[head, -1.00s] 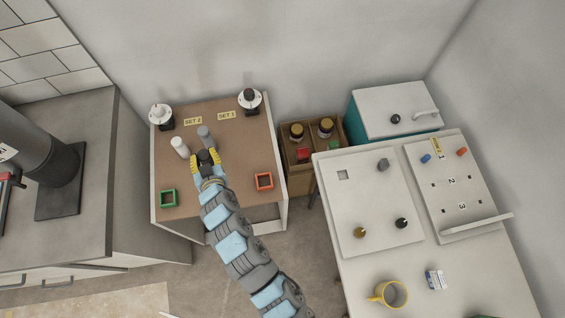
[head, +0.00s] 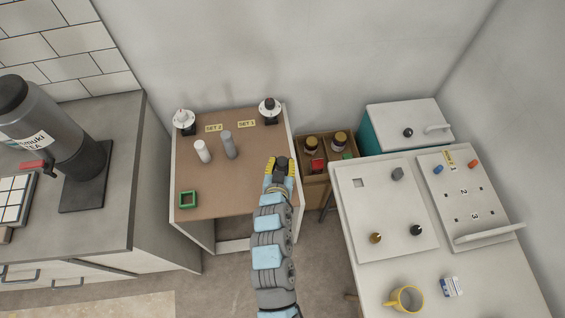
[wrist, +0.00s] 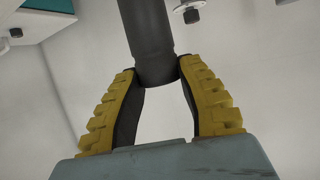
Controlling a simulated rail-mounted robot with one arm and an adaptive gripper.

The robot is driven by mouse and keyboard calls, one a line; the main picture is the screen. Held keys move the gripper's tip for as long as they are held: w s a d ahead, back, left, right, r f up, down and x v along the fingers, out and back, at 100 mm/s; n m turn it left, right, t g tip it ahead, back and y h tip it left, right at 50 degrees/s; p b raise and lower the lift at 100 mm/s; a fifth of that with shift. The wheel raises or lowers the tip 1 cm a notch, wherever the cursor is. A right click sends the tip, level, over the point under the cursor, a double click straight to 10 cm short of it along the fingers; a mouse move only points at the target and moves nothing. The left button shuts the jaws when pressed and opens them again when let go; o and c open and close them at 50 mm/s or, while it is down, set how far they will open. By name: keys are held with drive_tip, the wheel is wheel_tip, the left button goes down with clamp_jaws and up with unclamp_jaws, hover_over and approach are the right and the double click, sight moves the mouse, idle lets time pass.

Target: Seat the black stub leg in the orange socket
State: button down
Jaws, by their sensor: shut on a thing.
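My gripper (head: 281,166) is over the right edge of the brown table in the head view, its yellow fingers closed on the black stub leg. The wrist view shows the leg (wrist: 152,40) as a dark cylinder between the fingertips, extending up out of frame; its far end is cut off. In the head view, the leg is only a small dark patch between the fingers. The orange socket is not visible now; my gripper and arm cover the spot where it showed earlier. I cannot tell the leg's height over it or their alignment.
The brown table (head: 237,189) bears a green square socket (head: 188,199), a white cylinder (head: 202,151), a grey cylinder (head: 228,144) and two dial devices (head: 184,121) (head: 270,110) at the back. A wooden crate (head: 312,184) with jars stands right. The table's middle is clear.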

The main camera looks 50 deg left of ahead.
drive_tip(key=shift+s+d, duration=0.1)
drive_tip(key=shift+f, duration=0.15)
drive_tip(key=shift+f+b, duration=2.2)
drive_tip(key=shift+f, duration=0.55)
drive_tip(key=shift+f+b, duration=1.85)
drive_tip(key=shift+f, duration=0.2)
idle(0.8)
drive_tip(key=c, duration=0.7)
unclamp_jaws()
drive_tip(key=shift+v, duration=6)
drive_tip(key=shift+r, duration=0.1)
